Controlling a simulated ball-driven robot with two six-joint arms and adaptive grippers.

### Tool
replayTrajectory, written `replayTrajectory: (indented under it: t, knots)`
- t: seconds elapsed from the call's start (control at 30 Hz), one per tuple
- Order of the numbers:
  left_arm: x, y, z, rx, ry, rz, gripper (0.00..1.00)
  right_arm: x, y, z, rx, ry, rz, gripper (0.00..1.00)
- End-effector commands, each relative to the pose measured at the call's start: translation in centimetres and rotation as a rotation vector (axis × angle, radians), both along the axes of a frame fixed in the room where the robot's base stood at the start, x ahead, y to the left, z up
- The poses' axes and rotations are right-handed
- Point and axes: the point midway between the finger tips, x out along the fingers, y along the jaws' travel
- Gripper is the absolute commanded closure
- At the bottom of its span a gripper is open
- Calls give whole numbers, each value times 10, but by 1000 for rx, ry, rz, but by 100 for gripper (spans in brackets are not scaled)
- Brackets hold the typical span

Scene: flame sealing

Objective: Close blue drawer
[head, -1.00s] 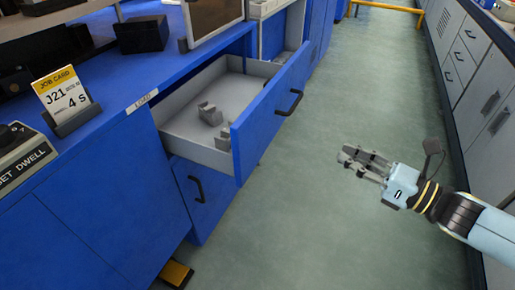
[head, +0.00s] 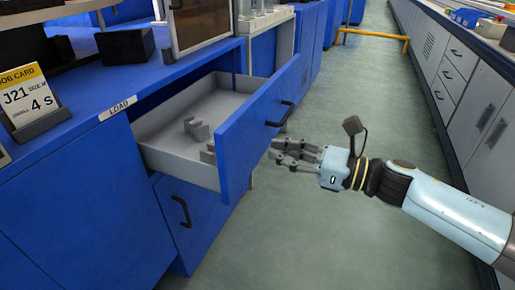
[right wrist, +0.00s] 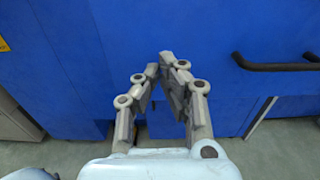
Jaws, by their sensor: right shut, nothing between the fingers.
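The blue drawer (head: 236,145) is pulled open from the blue workbench cabinet. Its light grey inside shows, with small grey blocks (head: 196,128) in it. Its dark handle (head: 282,114) is on the front, near the far end. My right gripper (head: 275,150) is shut and empty, just in front of the drawer front and pointing at it. In the right wrist view, the fingertips (right wrist: 162,62) are before the blue front, left of the dark handle (right wrist: 275,65). I cannot tell whether they touch it. My left gripper is not in view.
A lower blue cabinet door (head: 190,215) with a dark handle is under the drawer. A job card (head: 28,95) and a black box (head: 126,45) stand on the bench top. The green floor (head: 350,225) is clear. Grey cabinets (head: 470,90) line the right side.

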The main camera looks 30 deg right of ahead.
Motion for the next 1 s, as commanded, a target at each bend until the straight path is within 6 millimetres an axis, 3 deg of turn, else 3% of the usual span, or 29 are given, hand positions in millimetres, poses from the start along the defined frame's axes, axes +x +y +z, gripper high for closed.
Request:
replayTrajectory:
  t: [0.1, 0.3, 0.83, 1.0]
  knots:
    - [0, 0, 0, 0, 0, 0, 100, 18, 15, 2, 4, -3, -1, 100]
    - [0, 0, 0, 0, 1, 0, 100, 34, 29, 1, 3, 0, 0, 100]
    - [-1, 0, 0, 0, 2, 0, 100, 39, 34, 0, 1, 1, 0, 100]
    - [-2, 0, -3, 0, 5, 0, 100, 49, 42, 0, 3, -1, 0, 100]
